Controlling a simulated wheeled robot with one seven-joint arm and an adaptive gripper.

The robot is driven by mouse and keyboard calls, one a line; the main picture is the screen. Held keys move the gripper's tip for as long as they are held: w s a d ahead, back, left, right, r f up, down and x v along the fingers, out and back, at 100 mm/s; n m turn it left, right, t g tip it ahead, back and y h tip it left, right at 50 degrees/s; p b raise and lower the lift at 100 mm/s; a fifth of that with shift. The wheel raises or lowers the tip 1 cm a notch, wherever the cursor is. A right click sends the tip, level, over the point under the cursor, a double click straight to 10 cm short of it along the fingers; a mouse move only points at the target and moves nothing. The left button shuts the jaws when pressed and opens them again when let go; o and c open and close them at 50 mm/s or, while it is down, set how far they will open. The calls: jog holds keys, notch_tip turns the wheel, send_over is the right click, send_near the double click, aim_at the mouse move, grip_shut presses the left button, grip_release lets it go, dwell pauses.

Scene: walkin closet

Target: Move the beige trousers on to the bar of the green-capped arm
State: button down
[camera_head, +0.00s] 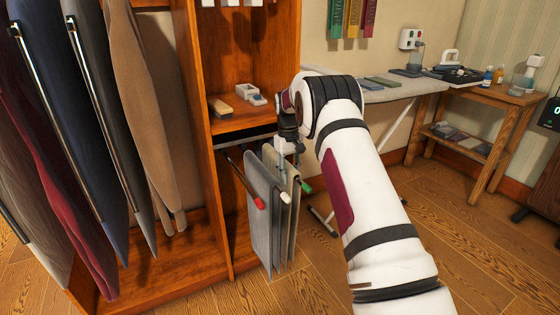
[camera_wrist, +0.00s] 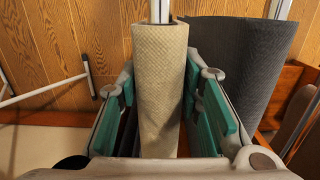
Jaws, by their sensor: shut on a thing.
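The beige trousers (camera_wrist: 160,85) hang folded between the green finger pads of my gripper (camera_wrist: 163,95), which is shut on them. A pale metal bar shows at their far end in the wrist view. In the head view the beige trousers (camera_head: 291,200) hang behind grey trousers (camera_head: 262,222), partly hidden by them. My gripper (camera_head: 290,150) is above them. The green-capped arm's cap (camera_head: 306,187) is just right of the beige trousers; most of its bar is hidden. The dark grey trousers (camera_wrist: 238,60) hang at the right in the wrist view.
A red cap (camera_head: 259,203) and a white cap (camera_head: 285,197) mark neighbouring rack arms, close together. The wooden closet (camera_head: 222,190) stands left, with hanging garments (camera_head: 130,110). An ironing board (camera_head: 375,92) is behind my arm. Open floor (camera_head: 430,225) lies to the right.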

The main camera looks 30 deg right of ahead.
jog(key=shift+f, duration=0.15)
jog(key=c, duration=1.1)
grip_release()
jog(key=shift+o, duration=0.2)
jog(key=r, duration=0.8)
jog(key=w+r, duration=0.1)
jog(key=r, duration=0.3)
jog(key=shift+a, duration=0.1)
